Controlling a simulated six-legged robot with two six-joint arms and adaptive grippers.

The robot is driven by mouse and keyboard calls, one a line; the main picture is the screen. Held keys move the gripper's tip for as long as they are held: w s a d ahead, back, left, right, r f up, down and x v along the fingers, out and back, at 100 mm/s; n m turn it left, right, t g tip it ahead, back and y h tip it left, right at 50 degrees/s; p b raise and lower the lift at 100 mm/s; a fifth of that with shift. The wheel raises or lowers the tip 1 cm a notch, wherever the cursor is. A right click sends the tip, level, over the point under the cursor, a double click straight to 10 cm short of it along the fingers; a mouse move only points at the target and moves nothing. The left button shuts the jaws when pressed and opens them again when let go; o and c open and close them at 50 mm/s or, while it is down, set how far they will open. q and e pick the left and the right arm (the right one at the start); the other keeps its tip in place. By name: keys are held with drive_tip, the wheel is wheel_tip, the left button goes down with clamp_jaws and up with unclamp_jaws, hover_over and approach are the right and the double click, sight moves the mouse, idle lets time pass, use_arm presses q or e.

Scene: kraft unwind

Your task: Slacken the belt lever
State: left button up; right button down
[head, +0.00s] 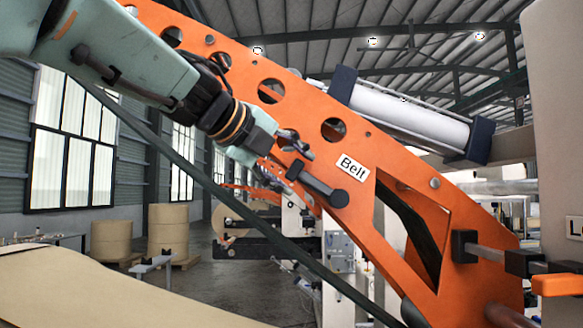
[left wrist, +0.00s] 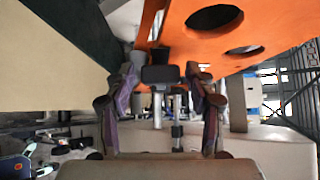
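The belt lever (head: 318,184) is a short dark grey bar on the orange machine arm, just left of the white "Belt" label (head: 352,167). It slopes down to the right, from a square upper end to a round lower end. My left gripper (head: 296,170) is at its upper left end, with one finger above and one below. In the left wrist view the dark end of the lever (left wrist: 160,74) shows between the two spread fingers (left wrist: 164,88), with a gap on each side. The gripper is open and holds nothing. My right gripper is not in view.
The orange arm (head: 270,92) runs diagonally across the view. Brown paper (head: 110,295) fills the lower left. Paper rolls (head: 168,232) stand farther back.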

use_arm(q)
drive_tip(key=shift+d, duration=0.15)
drive_tip(key=shift+c, duration=0.7)
drive_tip(key=shift+w+d+f, duration=0.15)
drive_tip(key=shift+w+d, duration=0.2)
drive_tip(key=shift+w, duration=0.05)
drive_tip(key=c, duration=0.3)
drive_tip(key=shift+w, duration=0.1)
drive_tip(key=shift+c, duration=0.8)
drive_tip(key=shift+a, duration=0.1)
clamp_jaws()
